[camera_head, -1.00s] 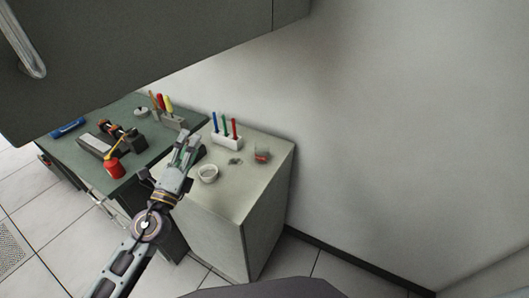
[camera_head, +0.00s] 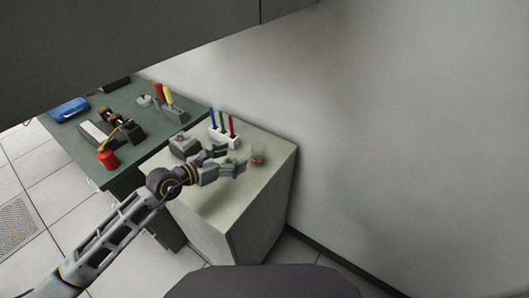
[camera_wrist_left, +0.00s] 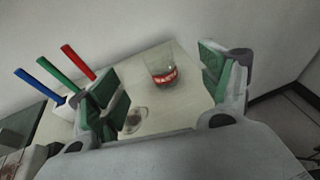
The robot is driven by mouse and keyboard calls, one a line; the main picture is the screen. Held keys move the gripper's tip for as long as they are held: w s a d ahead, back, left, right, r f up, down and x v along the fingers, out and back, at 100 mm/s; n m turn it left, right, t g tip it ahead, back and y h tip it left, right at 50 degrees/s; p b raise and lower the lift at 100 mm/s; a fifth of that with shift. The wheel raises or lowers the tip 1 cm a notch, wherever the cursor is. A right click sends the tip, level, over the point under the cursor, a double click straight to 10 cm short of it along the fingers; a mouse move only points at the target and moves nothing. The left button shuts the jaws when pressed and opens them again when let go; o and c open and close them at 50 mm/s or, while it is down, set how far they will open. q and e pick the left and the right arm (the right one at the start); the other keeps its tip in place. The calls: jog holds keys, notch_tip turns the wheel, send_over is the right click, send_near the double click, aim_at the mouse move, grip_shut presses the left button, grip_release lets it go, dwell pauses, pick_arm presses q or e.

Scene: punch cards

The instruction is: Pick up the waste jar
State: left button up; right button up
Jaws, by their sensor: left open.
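The waste jar, a clear glass jar with a red label (camera_head: 258,157), stands upright on the pale cabinet top near its right side. In the left wrist view the jar (camera_wrist_left: 162,70) shows beyond and between the green-padded fingers. My left gripper (camera_head: 238,162) is open and empty, just left of the jar in the head view and apart from it. It also shows in the left wrist view (camera_wrist_left: 160,82), with its fingers spread wide. My right gripper is not in view.
A white holder (camera_head: 224,138) with blue, green and red sticks stands behind the gripper. A small clear dish (camera_wrist_left: 135,120) lies near the left finger. A red can (camera_head: 108,160) and tools are on the green table (camera_head: 75,145). A wall rises behind the cabinet.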

aim_at(259, 154)
pick_arm(q)
jog(key=shift+p+x, duration=0.55)
jog(key=shift+x, duration=3.8)
jog(key=shift+f, duration=0.1)
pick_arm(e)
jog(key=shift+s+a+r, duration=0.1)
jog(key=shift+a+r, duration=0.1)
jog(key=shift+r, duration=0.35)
pick_arm(q)
jog(key=shift+a, duration=0.1)
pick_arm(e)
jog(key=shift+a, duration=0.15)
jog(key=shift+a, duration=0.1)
